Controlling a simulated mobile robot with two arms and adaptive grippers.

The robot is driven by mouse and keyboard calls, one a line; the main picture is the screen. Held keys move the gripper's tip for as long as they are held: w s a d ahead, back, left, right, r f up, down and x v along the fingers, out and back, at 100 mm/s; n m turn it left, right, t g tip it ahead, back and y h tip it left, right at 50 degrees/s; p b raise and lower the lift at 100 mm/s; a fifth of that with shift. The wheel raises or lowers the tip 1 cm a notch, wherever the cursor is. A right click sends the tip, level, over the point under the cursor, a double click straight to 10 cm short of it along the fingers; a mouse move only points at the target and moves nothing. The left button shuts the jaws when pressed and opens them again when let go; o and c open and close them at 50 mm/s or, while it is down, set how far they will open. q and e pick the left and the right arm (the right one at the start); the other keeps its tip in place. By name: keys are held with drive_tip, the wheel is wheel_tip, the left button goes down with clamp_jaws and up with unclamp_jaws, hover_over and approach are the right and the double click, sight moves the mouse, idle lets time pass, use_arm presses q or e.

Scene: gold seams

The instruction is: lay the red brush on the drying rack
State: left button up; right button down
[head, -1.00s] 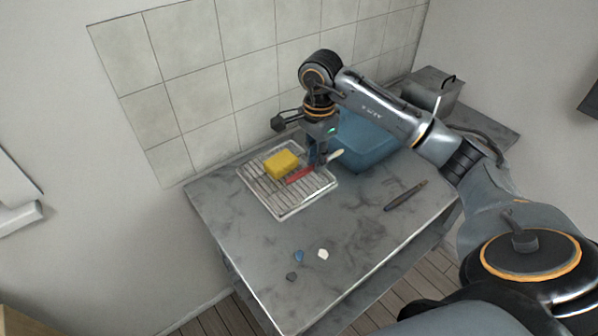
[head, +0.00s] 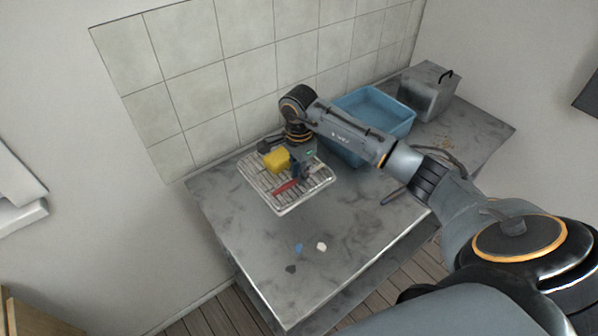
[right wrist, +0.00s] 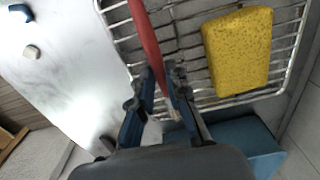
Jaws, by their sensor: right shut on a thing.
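The red brush (head: 286,187) is over the wire drying rack (head: 282,212), in front of the yellow sponge (head: 277,159). My right gripper (head: 301,177) is shut on the brush, low over the rack. In the right wrist view the red brush (right wrist: 147,38) runs up from between the fingertips (right wrist: 160,78), beside the sponge (right wrist: 238,50) and apart from it. The rack's wires (right wrist: 285,92) show close behind. I cannot tell whether the brush touches them. My left gripper is out of view.
A blue tub (head: 378,105) and a grey metal box (head: 430,92) stand at the back right. Blue (head: 298,248), white (head: 321,246) and dark (head: 290,268) pieces lie at the front. The table's middle front is mostly clear.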

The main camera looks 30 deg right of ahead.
drive_tip(key=c, duration=1.3)
unclamp_jaws()
drive_tip(key=shift+r, duration=0.25)
drive_tip(key=shift+r+b, duration=1.25)
drive_tip(key=shift+r, duration=4.6)
